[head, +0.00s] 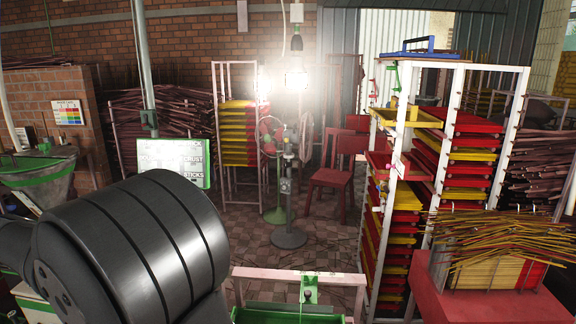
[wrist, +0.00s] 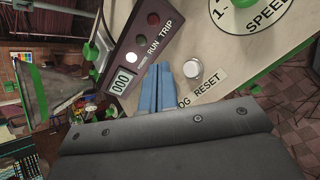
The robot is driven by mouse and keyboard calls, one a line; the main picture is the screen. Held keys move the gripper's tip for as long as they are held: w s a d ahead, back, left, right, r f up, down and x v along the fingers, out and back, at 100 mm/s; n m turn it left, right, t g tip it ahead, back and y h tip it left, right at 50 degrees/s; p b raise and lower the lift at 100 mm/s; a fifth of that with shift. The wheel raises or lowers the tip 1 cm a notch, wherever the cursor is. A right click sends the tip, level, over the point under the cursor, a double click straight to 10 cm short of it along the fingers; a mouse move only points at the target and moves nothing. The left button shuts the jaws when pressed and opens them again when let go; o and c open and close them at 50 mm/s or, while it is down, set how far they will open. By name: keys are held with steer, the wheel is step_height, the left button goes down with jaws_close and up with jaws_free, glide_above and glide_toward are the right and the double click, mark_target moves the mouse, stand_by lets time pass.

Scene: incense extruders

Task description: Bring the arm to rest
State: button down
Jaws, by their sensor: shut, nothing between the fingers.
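In the wrist view, my gripper (wrist: 157,90) shows as two blue fingers side by side, shut with nothing between them. The fingers overlap the picture of a cream machine panel (wrist: 205,45); I cannot tell whether they touch it. Left of the fingertips is a dark control strip (wrist: 135,45) with lamps marked RUN and TRIP and a small counter display. A round silver knob (wrist: 193,68) sits just right of the fingers, by the word RESET. In the head view, a thick dark part of my arm fills the lower left, and the gripper is not visible there.
A white rack of red and yellow trays (head: 455,150) stands at the right. A red table (head: 470,295) bears bundled sticks. A green-and-white frame (head: 300,275) stands at bottom centre. A fan on a stand (head: 290,190) and a red chair (head: 335,175) stand farther back on open floor.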

steer(key=s+d+r+n+g+y, duration=0.2)
steer(key=d+r+n+g, duration=0.4)
steer(key=r, duration=0.4)
steer(key=shift+s+d+r+n+g+y, duration=0.15)
steer(key=shift+s+d+n+g+y, duration=0.3)
steer(key=shift+n, duration=0.25)
stand_by(1.5)
steer(key=shift+w, duration=0.15)
stand_by(0.3)
